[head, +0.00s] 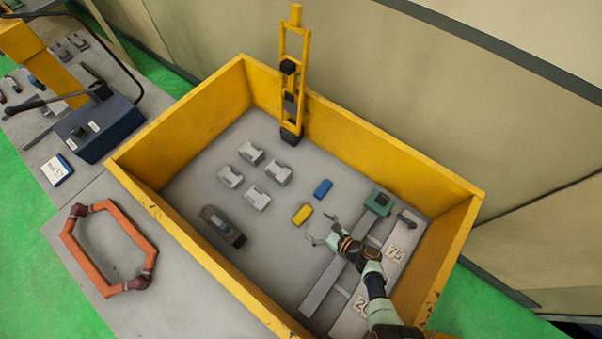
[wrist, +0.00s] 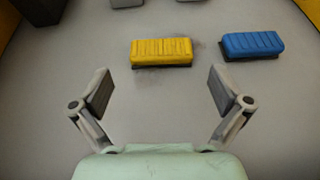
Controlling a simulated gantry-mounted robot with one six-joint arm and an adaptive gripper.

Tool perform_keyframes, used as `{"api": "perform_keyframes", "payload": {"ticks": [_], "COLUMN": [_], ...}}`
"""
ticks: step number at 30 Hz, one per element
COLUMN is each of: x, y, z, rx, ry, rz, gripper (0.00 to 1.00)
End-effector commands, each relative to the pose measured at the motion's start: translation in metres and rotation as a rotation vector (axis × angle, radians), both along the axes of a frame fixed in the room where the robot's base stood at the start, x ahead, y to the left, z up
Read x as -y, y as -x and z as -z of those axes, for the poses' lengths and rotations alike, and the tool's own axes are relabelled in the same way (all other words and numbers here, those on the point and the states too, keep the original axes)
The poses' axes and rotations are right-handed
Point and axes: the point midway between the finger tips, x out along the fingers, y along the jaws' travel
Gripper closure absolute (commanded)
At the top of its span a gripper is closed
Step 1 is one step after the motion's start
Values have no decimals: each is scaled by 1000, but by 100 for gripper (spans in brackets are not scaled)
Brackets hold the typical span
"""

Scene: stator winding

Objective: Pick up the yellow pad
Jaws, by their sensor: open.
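The yellow pad (head: 302,215) lies on the grey floor of the yellow-walled box, near the middle. In the wrist view the yellow pad (wrist: 161,52) is ahead of the fingers, roughly centred between them, with ridges on its top. My gripper (head: 322,234) is just right of and nearer than the pad in the head view. In the wrist view my gripper (wrist: 161,92) is open and empty, its two fingers apart and not touching the pad.
A blue pad (head: 323,188) lies close by; it is right of the yellow pad in the wrist view (wrist: 252,45). Several grey blocks (head: 257,198) and a dark tool (head: 224,227) lie to the left. A vise-like bar (head: 337,277) lies to the right.

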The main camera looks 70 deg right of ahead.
Motion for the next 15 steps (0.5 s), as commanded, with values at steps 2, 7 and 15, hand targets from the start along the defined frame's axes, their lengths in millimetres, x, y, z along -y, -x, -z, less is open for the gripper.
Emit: {"api": "perform_keyframes", "payload": {"ticks": [2, 7, 15], "x": [7, 15, 23], "y": [-16, -33, -52], "z": [14, 18, 29], "rx": [0, 0, 0], "ry": [3, 3, 4], "rz": [-7, -4, -7], "gripper": [0, 0, 0]}}
